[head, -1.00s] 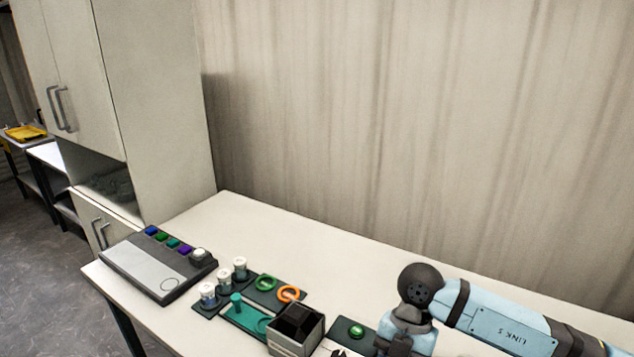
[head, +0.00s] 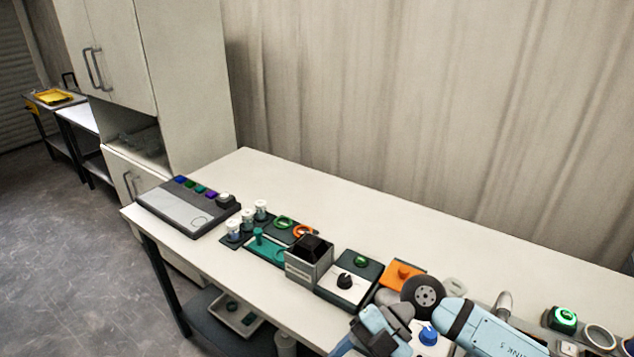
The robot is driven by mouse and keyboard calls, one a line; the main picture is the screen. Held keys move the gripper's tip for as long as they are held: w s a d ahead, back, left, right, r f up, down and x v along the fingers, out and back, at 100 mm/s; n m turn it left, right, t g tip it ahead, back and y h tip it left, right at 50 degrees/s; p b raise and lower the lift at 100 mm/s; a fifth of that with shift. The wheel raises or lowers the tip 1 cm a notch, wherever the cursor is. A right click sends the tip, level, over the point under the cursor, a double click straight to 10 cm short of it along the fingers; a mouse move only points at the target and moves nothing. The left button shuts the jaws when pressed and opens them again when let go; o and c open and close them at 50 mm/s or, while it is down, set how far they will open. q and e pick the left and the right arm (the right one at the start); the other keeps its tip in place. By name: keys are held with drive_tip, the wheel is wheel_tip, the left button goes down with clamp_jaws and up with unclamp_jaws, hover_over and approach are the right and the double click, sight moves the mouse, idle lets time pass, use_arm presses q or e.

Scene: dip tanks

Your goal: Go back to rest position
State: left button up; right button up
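The task names no objects, only my arms' rest position. My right arm comes in from the lower right, bent at its dark round joint over the front part of the table (head: 440,220). Its lower link runs down and left out of the picture at the bottom edge. The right gripper's fingertips do not show. My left arm and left gripper are not in view.
A button console (head: 180,213) stands at the table's left end. Right of it are white-capped vials (head: 247,219), green and orange rings, a dark open box (head: 309,262), a knob box (head: 345,287) and an orange block (head: 403,272). The table's back is clear.

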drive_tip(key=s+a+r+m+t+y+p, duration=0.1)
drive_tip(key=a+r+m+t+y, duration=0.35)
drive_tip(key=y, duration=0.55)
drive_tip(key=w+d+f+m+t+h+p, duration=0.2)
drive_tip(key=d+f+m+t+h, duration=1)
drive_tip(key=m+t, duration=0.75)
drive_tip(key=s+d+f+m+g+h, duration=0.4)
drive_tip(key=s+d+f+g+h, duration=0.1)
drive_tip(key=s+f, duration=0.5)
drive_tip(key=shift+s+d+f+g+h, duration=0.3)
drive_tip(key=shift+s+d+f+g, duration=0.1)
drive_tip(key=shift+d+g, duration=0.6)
